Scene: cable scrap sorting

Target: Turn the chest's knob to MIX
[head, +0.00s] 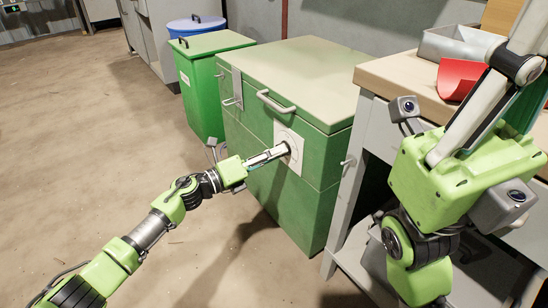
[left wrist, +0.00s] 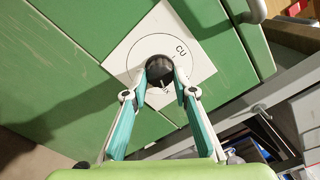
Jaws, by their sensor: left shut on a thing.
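The green chest (head: 318,205) stands in the middle of the head view with its lid down. A white dial plate (head: 284,133) is on its front; the left wrist view shows the plate (left wrist: 122,47) with a circle and the letters CU. A partly hidden mark is below the knob; I cannot read MIX. My left gripper (head: 283,151) reaches the plate, and its fingers (left wrist: 161,84) are shut on the round black knob (left wrist: 159,66).
A workbench (head: 395,75) stands close to the chest's right side, with a grey tray (head: 445,47) and a red object (head: 455,78) on top. The floor (head: 90,140) at left is clear.

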